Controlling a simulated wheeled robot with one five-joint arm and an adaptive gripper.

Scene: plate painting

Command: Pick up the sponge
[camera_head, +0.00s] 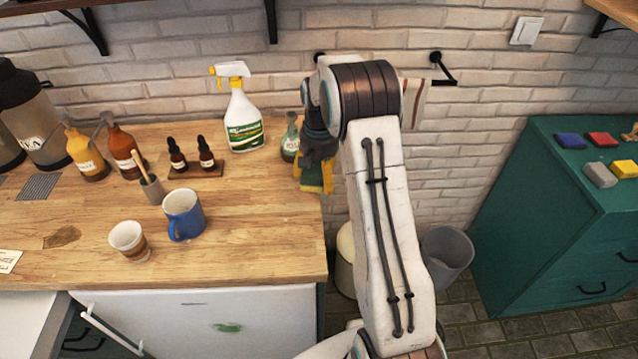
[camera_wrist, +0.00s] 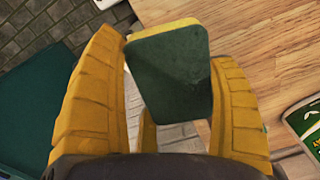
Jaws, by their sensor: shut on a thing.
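The sponge (camera_wrist: 168,75) is green with a yellow layer along its far edge in the wrist view. It sits between the two yellow fingers of my gripper (camera_wrist: 172,100), which is shut on it. In the head view the sponge (camera_head: 312,180) shows as a small green and yellow patch under my gripper (camera_head: 315,175), at the right end of the wooden counter (camera_head: 262,235). My arm hides part of it there. I cannot tell whether the sponge touches the counter.
A white spray bottle (camera_head: 243,120) and a small green bottle (camera_head: 290,140) stand near my gripper. A green cabinet (camera_head: 540,220) and a grey bin (camera_head: 447,255) are on the right.

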